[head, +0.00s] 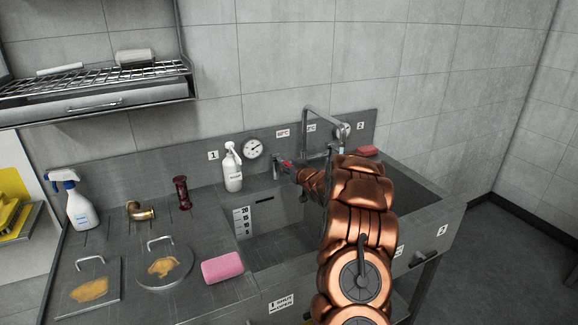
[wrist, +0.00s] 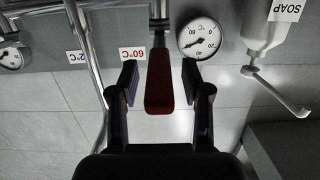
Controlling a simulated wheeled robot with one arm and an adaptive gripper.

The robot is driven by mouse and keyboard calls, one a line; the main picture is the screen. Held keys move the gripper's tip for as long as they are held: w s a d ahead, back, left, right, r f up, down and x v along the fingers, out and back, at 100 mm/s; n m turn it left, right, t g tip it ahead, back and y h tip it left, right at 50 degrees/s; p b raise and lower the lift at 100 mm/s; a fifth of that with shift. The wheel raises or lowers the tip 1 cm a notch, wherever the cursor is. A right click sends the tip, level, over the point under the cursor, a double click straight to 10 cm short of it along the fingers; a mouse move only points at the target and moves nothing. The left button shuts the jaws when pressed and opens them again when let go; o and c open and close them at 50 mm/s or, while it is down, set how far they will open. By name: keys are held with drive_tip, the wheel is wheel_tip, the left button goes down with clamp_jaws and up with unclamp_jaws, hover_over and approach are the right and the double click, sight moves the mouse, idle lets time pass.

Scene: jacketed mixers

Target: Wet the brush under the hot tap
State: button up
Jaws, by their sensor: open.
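My gripper (wrist: 159,88) is open, with its two fingers on either side of a red tap lever (wrist: 159,90) beside the 60°C label (wrist: 132,54). A gap shows between the lever and each finger. In the head view my gripper (head: 296,171) is at the back wall of the sink, and a red bit of the lever (head: 286,164) shows at its tip. The tall metal spout (head: 325,110) rises behind my arm.
A soap bottle (head: 232,170) and round gauge (head: 252,149) stand left of the tap. A pink sponge (head: 222,267), spray bottle (head: 80,205), dark red fitting (head: 181,192), brass elbow (head: 141,211) and two soiled lidded plates (head: 165,268) occupy the left counter. The sink basin (head: 270,222) lies below.

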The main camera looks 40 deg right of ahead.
drive_tip(key=v, duration=1.2)
drive_tip(key=shift+a, duration=0.1)
idle(0.4)
drive_tip(key=s+a+g, duration=0.4)
drive_tip(key=s+a, duration=0.2)
drive_tip(key=a, duration=0.4)
drive_tip(key=s+a+g, duration=0.5)
drive_tip(key=s+a, duration=0.1)
drive_tip(key=a, duration=0.4)
drive_tip(key=s+a+g+y, duration=0.1)
drive_tip(key=s+a+g, duration=0.2)
drive_tip(key=s+a, duration=0.3)
drive_tip(key=s+a+n+g+y, duration=0.1)
drive_tip(key=s+a+g, duration=0.2)
drive_tip(key=s, duration=1.3)
drive_tip(key=s+a+r+n+g, duration=0.1)
drive_tip(key=s+a+g, duration=0.1)
drive_tip(key=s+a, duration=0.7)
drive_tip(key=shift+s+a+g+y, duration=0.2)
drive_tip(key=shift+s+g+y, duration=0.2)
drive_tip(key=shift+s, duration=0.75)
drive_tip(key=shift+r, duration=0.1)
drive_tip(key=shift+c, duration=0.6)
